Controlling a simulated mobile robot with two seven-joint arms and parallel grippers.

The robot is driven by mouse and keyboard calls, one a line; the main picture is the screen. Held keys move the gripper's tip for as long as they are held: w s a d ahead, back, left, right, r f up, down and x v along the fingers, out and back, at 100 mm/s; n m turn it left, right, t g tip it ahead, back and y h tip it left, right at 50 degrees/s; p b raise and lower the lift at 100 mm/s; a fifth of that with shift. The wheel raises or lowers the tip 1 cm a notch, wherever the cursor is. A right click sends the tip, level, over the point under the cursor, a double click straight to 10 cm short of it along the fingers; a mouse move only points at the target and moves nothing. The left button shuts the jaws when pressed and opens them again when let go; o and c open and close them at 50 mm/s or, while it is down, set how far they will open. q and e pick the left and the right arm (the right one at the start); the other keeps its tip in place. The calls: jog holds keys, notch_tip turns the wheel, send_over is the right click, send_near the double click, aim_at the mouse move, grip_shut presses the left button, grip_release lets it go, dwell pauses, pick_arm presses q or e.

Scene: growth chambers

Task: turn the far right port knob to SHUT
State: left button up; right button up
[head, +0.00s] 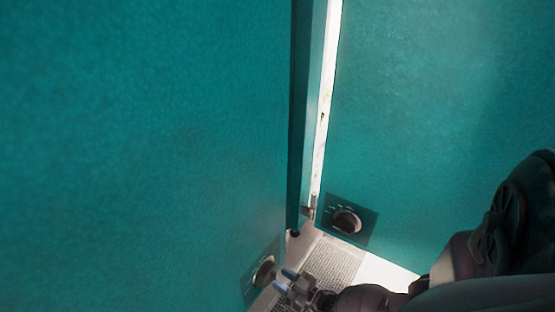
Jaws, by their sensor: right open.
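One round port knob (346,221) sits on a dark square plate low on the right teal panel, with small pale marks around it too small to read. Another round knob (263,271) sits on a similar plate low on the left teal panel, seen at a steep angle. I cannot tell from the picture which is the far right port knob, or its setting. My right gripper (284,280) is open, its bluish fingertips just right of the left panel's knob and pointing toward it. I cannot tell whether they touch it. My left gripper is out of view.
The large left teal panel (140,140) and right teal panel (440,120) stand close on both sides. A bright narrow gap (324,110) with a small metal latch (310,209) lies between them. A perforated grey floor grate (334,262) shows below. My right arm fills the lower right.

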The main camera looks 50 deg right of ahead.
jog(key=shift+w, duration=0.9)
jog(key=shift+a, duration=0.1)
grip_shut()
